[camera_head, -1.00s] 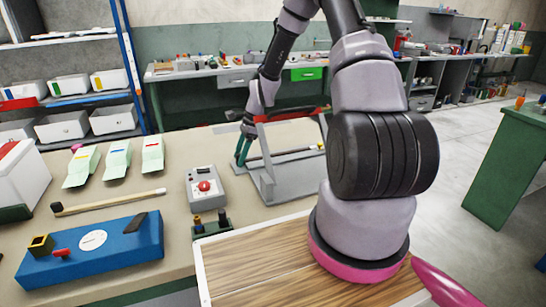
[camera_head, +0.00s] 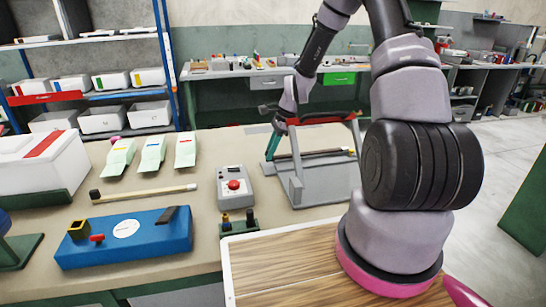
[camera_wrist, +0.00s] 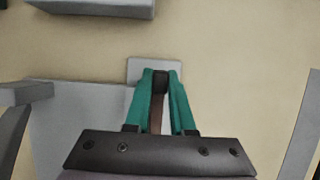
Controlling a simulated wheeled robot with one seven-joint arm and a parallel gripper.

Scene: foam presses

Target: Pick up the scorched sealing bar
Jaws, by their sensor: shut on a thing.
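My gripper (camera_head: 270,154), with teal fingers, points down at the left end of the foam press (camera_head: 296,188), a grey frame with a red top bar. It is shut on the dark end of a thin brown bar, the scorched sealing bar (camera_head: 318,154). The bar lies across or just above the grey press bed; I cannot tell whether it touches. In the wrist view my gripper (camera_wrist: 161,78) pinches the dark end, and part of the brown bar (camera_wrist: 155,119) shows between the fingers. The rest is hidden by the gripper body.
A pale bar with a dark end (camera_head: 145,193) lies left on the bench. Near it are a blue box with a dial (camera_head: 150,244), a grey control box with a red button (camera_head: 238,184) and several pale green packets. A wooden board (camera_head: 285,262) is in front.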

